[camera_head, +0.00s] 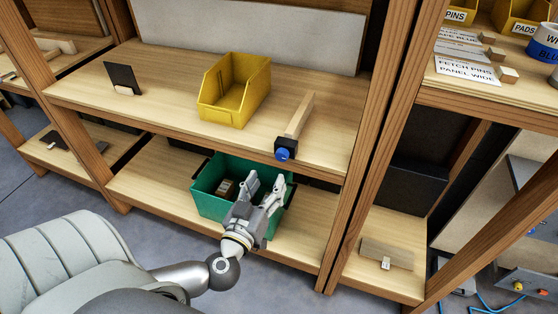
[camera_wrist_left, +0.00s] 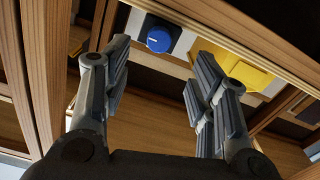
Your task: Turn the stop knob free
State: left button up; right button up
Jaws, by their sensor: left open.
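The stop knob (camera_head: 282,154) is a blue round knob on a black block (camera_head: 288,142) at the front edge of the upper shelf. A pale wooden bar (camera_head: 299,116) runs back from the block. In the left wrist view the blue knob (camera_wrist_left: 159,40) shows at the top, beyond and between the fingers. My left gripper (camera_head: 264,184) is open and empty, below the knob and in front of the green bin, apart from the knob. It also shows in the left wrist view (camera_wrist_left: 158,85), with its fingers spread wide. My right gripper is not in view.
A yellow bin (camera_head: 233,112) and a small dark panel on a wooden foot (camera_head: 123,78) stand on the upper shelf. A green bin (camera_head: 207,200) stands on the lower shelf behind my left gripper. A wooden post (camera_head: 360,150) rises right of the knob.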

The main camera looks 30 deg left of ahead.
aim_at(281, 158)
pick_arm(q)
jog(key=x, duration=0.9)
jog(key=shift+w, duration=0.15)
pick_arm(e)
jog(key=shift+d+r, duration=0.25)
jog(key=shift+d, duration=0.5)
pick_arm(q)
jog(key=c, duration=1)
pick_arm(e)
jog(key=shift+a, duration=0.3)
pick_arm(q)
jog(key=shift+p, duration=0.35)
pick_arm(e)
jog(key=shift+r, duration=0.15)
